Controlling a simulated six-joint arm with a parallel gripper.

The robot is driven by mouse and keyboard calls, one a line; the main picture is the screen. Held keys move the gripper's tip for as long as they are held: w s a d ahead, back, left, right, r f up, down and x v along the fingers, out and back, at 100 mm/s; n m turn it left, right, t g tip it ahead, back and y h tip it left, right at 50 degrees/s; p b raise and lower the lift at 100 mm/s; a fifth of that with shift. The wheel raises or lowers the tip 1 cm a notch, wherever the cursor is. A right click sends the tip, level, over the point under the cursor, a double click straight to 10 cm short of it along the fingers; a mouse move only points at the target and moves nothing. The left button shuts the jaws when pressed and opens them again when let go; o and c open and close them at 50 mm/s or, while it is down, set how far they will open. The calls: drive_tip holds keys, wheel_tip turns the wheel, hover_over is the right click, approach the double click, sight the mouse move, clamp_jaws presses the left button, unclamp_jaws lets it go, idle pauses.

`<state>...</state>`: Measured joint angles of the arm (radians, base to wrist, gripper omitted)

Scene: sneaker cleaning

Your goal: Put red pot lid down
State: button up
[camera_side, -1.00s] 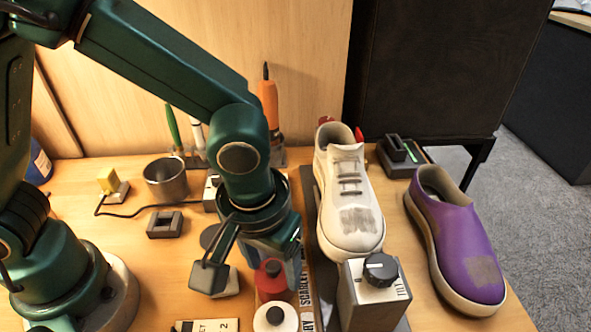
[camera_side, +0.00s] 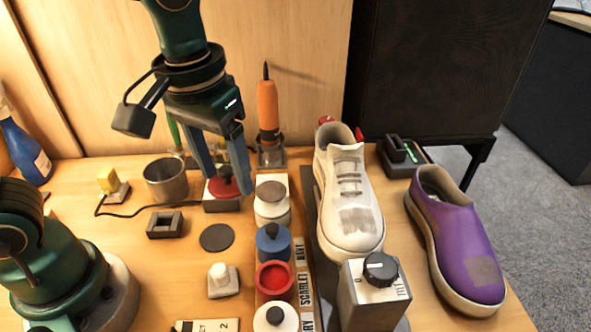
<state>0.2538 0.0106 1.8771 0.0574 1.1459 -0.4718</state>
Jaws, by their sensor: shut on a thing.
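The red pot lid (camera_side: 222,188), with a dark knob, is between the fingers of my gripper (camera_side: 227,180), which is shut on it. The lid is at a small grey block (camera_side: 222,206) at the back of the table. I cannot tell whether it touches the block or hangs just above it. The red pot (camera_side: 275,280) stands open in the row of pots, with red paint showing inside.
A metal cup (camera_side: 166,181) is left of the lid; an orange tool (camera_side: 268,112) stands behind. A white sneaker (camera_side: 349,200) is right.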

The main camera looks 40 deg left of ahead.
drive_tip(key=shift+w+a+r, duration=0.15)
drive_tip(key=shift+a+r, duration=0.25)
drive_tip(key=shift+a, duration=0.25)
drive_tip(key=shift+w+a+r, duration=0.1)
drive_tip(key=shift+f+m, duration=0.3)
drive_tip(key=shift+m, duration=0.8)
drive_tip(key=s+a+f+n, duration=0.1)
drive_tip(key=s+a+f, duration=0.15)
drive_tip(key=a, duration=0.45)
drive_tip(key=s+a+f+n, duration=0.1)
drive_tip(key=s+a, duration=0.2)
drive_tip(key=a, duration=0.4)
hover_over(217, 237)
wheel_tip(217, 237, down, 7)
drive_tip(key=shift+s+r, duration=0.1)
drive_tip(key=shift+s, duration=0.05)
drive_tip(key=shift+f, duration=2.05)
